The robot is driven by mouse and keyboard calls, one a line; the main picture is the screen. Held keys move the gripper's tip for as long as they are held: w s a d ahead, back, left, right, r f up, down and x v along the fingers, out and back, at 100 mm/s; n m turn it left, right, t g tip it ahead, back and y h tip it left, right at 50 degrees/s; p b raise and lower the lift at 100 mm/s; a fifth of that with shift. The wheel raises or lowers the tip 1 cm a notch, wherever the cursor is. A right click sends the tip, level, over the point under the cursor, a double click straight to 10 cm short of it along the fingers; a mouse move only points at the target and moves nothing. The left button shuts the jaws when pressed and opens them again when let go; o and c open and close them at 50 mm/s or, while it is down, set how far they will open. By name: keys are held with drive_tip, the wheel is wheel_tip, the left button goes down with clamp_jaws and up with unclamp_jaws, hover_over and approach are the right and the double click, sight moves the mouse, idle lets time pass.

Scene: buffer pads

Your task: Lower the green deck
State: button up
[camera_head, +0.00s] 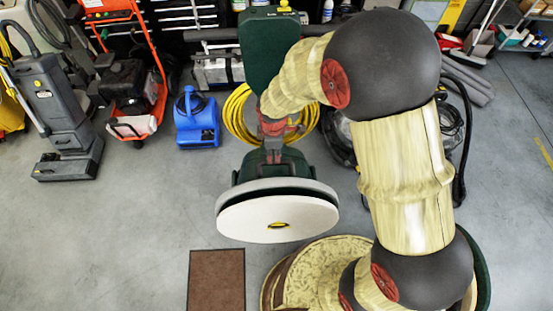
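The green deck (273,167) belongs to a floor buffer in the middle of the camera_head view. It is tipped back, so its round white pad (262,218) faces toward me, with a small yellow centre. A dark green upright panel (263,55) stands behind, in line with the deck. My arm comes from the lower right, bends over, and ends above the deck. My gripper (277,128) is small and partly hidden at the deck's back side. I cannot tell whether it touches the deck or whether its fingers are open.
A brown mat (216,281) lies in front, left of my base. A blue blower (196,120), an orange-framed machine (126,85) and a grey upright machine (58,115) stand at left. A coiled yellow hose (238,112) lies behind the deck.

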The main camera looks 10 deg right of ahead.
drive_tip(key=shift+f, duration=0.55)
drive_tip(key=f, duration=0.2)
drive_tip(key=f+b, duration=0.1)
drive_tip(key=f, duration=0.1)
drive_tip(key=f+b, duration=0.1)
drive_tip(key=f, duration=0.1)
drive_tip(key=shift+w+f, duration=0.3)
drive_tip(key=shift+w, duration=0.1)
drive_tip(key=shift+c, duration=1.4)
clamp_jaws()
